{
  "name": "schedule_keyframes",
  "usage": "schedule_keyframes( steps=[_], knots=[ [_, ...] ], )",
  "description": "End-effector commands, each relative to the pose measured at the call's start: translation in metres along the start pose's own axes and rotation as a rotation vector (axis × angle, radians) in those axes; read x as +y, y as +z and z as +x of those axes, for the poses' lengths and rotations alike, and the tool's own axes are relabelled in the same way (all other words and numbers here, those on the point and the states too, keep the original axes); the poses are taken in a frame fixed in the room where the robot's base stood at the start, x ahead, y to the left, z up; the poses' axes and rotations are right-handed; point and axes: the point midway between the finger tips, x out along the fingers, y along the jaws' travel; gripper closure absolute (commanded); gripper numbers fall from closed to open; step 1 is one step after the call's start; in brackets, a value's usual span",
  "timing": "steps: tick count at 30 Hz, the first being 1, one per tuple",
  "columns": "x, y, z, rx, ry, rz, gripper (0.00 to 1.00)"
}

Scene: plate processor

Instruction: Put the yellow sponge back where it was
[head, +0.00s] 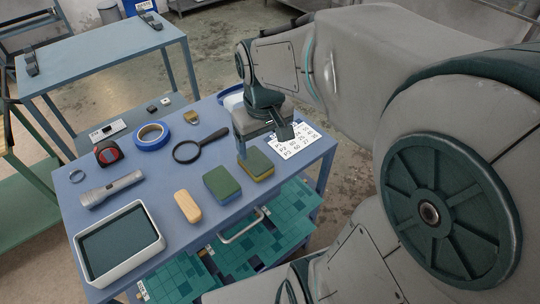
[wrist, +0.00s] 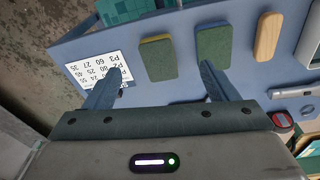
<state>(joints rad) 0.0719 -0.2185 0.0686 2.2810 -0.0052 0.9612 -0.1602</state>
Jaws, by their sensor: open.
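The yellow sponge (head: 256,165) lies flat on the blue table near its front edge, green pad up, with yellow showing along its side. It also shows in the wrist view (wrist: 157,60), between the lines of the two fingers. My gripper (head: 263,142) is open and empty, just behind the sponge in the head view. In the wrist view the open fingers (wrist: 161,68) spread wider than the sponge. I cannot tell the exact height of the fingertips above the table. A similar green sponge (head: 222,184) lies to its left, apart from it.
A number sheet (head: 297,142) lies to the right. A wooden block (head: 187,206), white-rimmed tray (head: 158,244), flashlight (head: 112,188), tape measure (head: 108,152), blue tape roll (head: 151,135), magnifying glass (head: 187,152) and padlock (head: 191,118) also lie on the table (head: 150,203).

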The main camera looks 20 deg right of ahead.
Motion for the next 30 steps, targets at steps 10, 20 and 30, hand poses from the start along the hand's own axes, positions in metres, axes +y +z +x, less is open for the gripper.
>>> schedule_keyframes(
  steps=[10, 20, 30],
  knots=[
    [-0.012, 0.064, -0.006, 0.124, -0.005, 0.164, 0.2],
    [-0.013, 0.069, -0.005, 0.133, -0.008, 0.179, 0.2],
    [-0.013, 0.069, -0.005, 0.133, -0.008, 0.179, 0.2]
  ],
)
